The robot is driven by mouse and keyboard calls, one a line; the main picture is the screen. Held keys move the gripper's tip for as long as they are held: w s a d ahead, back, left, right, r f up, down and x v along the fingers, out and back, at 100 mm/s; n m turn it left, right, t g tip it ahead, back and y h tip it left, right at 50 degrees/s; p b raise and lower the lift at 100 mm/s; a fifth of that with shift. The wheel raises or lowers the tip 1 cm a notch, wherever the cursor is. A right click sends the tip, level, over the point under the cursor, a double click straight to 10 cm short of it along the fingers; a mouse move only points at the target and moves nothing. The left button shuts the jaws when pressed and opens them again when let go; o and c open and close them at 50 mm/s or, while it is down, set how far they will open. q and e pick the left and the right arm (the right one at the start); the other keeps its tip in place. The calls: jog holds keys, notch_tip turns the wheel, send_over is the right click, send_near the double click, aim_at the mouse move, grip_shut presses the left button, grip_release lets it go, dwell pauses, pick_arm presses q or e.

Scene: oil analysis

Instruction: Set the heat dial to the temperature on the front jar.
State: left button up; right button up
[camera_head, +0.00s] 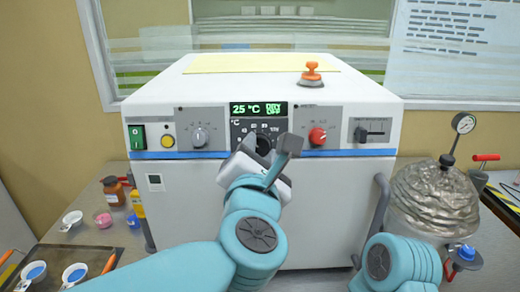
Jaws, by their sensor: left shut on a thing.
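The heat dial (262,138) is the black knob marked °C on the front of the white machine, below a green display (259,109) that reads 25 °C. My left gripper (266,153) is at the dial, shut on it, and covers its lower part, so the dial's pointer cannot be read. A brown jar (113,192) with a dark lid stands on the bench at the left. Small jars stand in front of it, one pink (104,219). No temperature on any jar is readable. My right gripper is out of view; only part of my right arm shows.
The panel also has a green switch (138,136), a grey knob (200,136), a red knob (318,136) and a slider (371,130). A metal vessel with a gauge (464,123) stands at the right. A dark tray (90,257) is at the lower left.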

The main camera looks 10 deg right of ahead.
pick_arm(q)
jog(key=m+p, duration=0.1)
jog(key=m, duration=0.1)
jog(key=m+g+h+p, duration=0.1)
jog(key=m+p, duration=0.1)
jog(key=m, duration=0.1)
jog(key=shift+w+a+r, duration=0.1)
jog(key=shift+r, duration=0.1)
jog(key=m+p, duration=0.3)
jog(key=m, duration=0.1)
jog(key=shift+r+g, duration=0.1)
jog(key=shift+g, duration=0.2)
jog(key=shift+m+g+p, duration=0.5)
jog(key=shift+m+p, duration=1.5)
jog(key=shift+p, duration=0.05)
jog(key=o, duration=1.1)
jog(key=shift+c, duration=0.2)
jog(key=shift+w+f, duration=0.15)
jog(key=shift+f, duration=0.05)
